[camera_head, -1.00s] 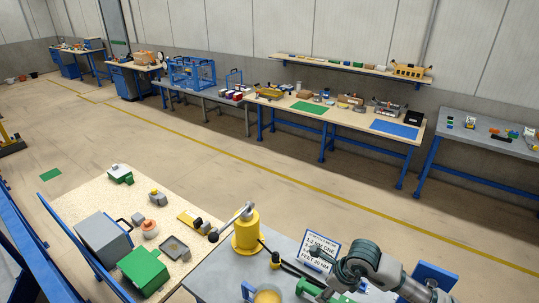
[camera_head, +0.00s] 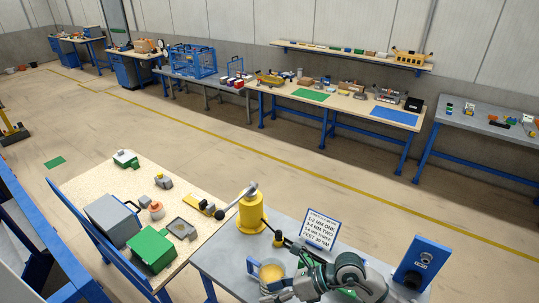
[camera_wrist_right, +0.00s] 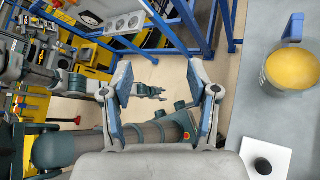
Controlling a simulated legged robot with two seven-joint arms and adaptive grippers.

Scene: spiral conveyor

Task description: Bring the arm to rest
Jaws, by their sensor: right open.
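My right arm (camera_head: 347,268) comes in at the bottom of the head view, over the grey bench. My right gripper (camera_wrist_right: 163,80) is open in the wrist view, with its two fingers apart and nothing between them. In the head view the gripper (camera_head: 284,290) is low in the picture, just below a mug-like cup (camera_head: 269,272) with yellow contents and a blue handle. The cup (camera_wrist_right: 290,65) also shows at the right of the wrist view. What looks like my left gripper (camera_wrist_right: 150,91) shows small beyond the right fingers; its jaws are too small to read.
A yellow post (camera_head: 252,213) with a lever, a sign (camera_head: 320,229) and a blue block (camera_head: 422,264) stand on the grey bench (camera_head: 223,257). A speckled table (camera_head: 90,187) with grey and green parts is at left. Open floor lies behind.

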